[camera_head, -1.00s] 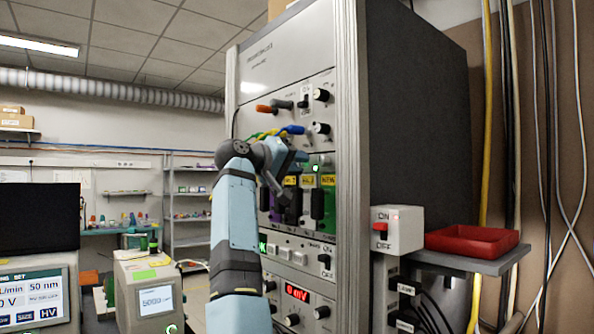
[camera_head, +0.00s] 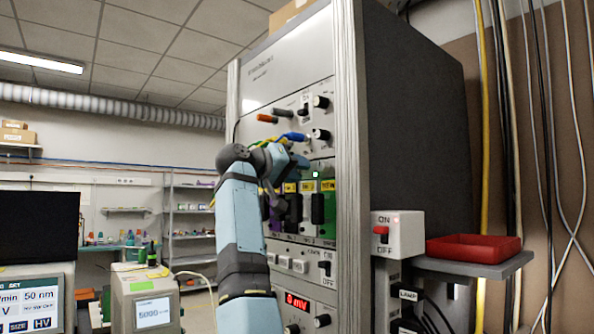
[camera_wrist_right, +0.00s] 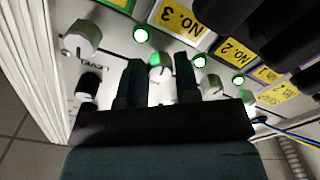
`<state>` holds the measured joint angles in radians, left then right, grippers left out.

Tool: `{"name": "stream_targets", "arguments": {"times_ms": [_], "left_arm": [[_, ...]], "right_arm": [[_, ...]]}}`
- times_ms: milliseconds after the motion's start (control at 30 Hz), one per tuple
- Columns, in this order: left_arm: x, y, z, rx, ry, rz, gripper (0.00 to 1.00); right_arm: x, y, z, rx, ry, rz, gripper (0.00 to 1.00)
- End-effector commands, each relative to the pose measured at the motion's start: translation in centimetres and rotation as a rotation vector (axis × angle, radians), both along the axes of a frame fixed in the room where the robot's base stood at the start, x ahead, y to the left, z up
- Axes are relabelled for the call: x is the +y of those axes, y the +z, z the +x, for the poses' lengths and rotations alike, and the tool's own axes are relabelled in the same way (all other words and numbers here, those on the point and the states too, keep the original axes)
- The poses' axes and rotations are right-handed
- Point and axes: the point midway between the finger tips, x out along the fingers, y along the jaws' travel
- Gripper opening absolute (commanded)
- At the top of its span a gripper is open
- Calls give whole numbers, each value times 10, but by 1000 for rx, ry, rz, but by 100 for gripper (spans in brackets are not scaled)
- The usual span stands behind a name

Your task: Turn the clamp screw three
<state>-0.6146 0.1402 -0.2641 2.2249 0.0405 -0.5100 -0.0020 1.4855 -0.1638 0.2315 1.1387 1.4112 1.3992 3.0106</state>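My right gripper (camera_wrist_right: 160,80) is at the panel in the right wrist view, its two dark fingers apart on either side of a small pale knob (camera_wrist_right: 161,73) with a green glow on it. I cannot tell whether the fingers touch the knob. A yellow label NO. 3 (camera_wrist_right: 182,17) is above it and a label NO. 2 (camera_wrist_right: 234,50) is further right. Another pale knob (camera_wrist_right: 210,87) stands right of the fingers. In the head view my right wrist covers part of the cabinet front, and the knob is hidden. My left gripper is out of view.
Coloured modules, one green (camera_head: 329,208), sit close below the lit row. A larger knob (camera_wrist_right: 81,39) and a black one (camera_wrist_right: 87,85) stand left of the fingers. A switch box (camera_head: 398,233) and red tray (camera_head: 473,248) are right of the cabinet (camera_head: 415,130).

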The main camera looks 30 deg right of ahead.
Motion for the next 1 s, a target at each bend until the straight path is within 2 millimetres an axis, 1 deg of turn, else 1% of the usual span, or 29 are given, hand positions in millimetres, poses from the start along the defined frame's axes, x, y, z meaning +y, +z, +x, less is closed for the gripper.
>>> {"name": "stream_targets", "arguments": {"times_ms": [33,67,100,367,467,567,900,1000], "left_arm": [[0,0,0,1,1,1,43],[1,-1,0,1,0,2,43],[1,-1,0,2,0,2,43],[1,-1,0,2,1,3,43],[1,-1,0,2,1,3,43],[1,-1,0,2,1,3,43],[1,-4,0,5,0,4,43],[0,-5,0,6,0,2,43]], "right_arm": [[0,0,0,0,0,0,42],[0,0,0,0,0,0,49],[0,0,0,0,0,0,52],[1,0,0,0,1,-1,52],[7,1,0,0,3,-2,52],[21,1,-1,0,3,0,52],[97,1,-9,1,1,-4,52],[114,1,-11,0,0,-3,52]]}}
